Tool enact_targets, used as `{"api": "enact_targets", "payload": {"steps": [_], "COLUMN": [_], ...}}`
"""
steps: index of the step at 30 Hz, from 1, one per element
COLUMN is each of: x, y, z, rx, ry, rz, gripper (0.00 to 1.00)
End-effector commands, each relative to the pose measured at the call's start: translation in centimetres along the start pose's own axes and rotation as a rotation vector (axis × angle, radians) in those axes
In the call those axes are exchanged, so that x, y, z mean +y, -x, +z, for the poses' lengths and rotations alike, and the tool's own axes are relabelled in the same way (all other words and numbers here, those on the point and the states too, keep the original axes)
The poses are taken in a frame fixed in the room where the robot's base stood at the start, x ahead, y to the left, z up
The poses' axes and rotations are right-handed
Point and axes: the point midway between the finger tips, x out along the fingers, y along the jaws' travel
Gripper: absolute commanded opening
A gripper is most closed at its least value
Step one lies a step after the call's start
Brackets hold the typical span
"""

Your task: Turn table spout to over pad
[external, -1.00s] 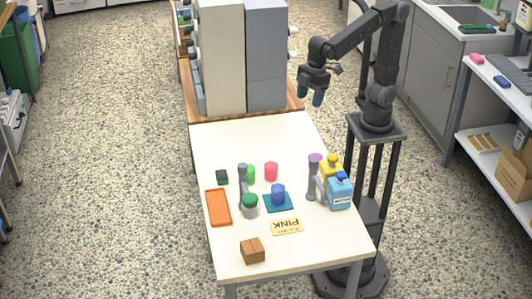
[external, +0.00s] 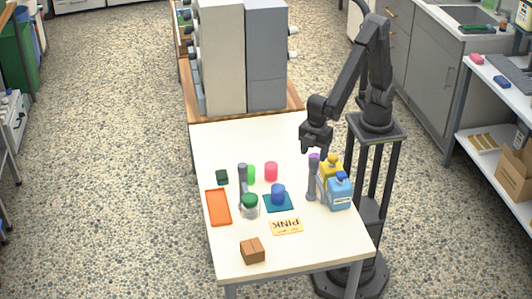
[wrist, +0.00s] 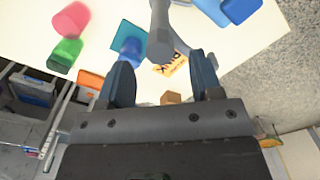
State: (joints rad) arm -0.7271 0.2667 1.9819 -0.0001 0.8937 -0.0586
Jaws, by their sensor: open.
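A grey post (wrist: 160,30) with a faceted end shows ahead of my fingers in the wrist view. A teal pad (external: 270,208) lies left of the purple-topped post with a blue cup (external: 278,192) on it; both the pad (wrist: 120,32) and cup (wrist: 131,50) show in the wrist view. My gripper (external: 314,148) is open and empty, just above the purple top. I cannot tell which way the spout's outlet points.
A second grey post (external: 242,178) stands left, near a green-lidded jar (external: 250,206), green cup (external: 251,174) and pink cup (external: 271,171). An orange tray (external: 218,207), PINK card (external: 287,227) and brown box (external: 252,250) lie around.

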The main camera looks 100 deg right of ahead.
Motion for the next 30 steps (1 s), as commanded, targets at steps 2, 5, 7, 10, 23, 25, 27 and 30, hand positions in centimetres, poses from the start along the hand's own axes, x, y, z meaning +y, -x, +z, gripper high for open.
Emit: {"api": "enact_targets", "payload": {"steps": [2, 5, 7, 10, 23, 25, 27, 30], "x": [0.0, 0.0, 0.0, 0.0, 0.0, 0.0, 0.0, 0.0], "y": [-1.5, -2.7, -3.3, -3.8, -3.9, -3.9, -3.9, -3.9], "z": [0.1, 0.1, 0.0, 0.0, 0.0, 0.0, 0.0, 0.0], "rx": [-0.005, -0.003, -0.001, 0.0, 0.001, 0.001, 0.001, 0.001], "ry": [0.0, 0.0, 0.0, 0.0, 0.0, 0.0, 0.0, 0.0], "rz": [0.0, 0.0, 0.0, 0.0, 0.0, 0.0, 0.0, 0.0], "gripper": [0.59, 0.59, 0.59, 0.59, 0.47, 0.4, 0.33, 0.24]}}
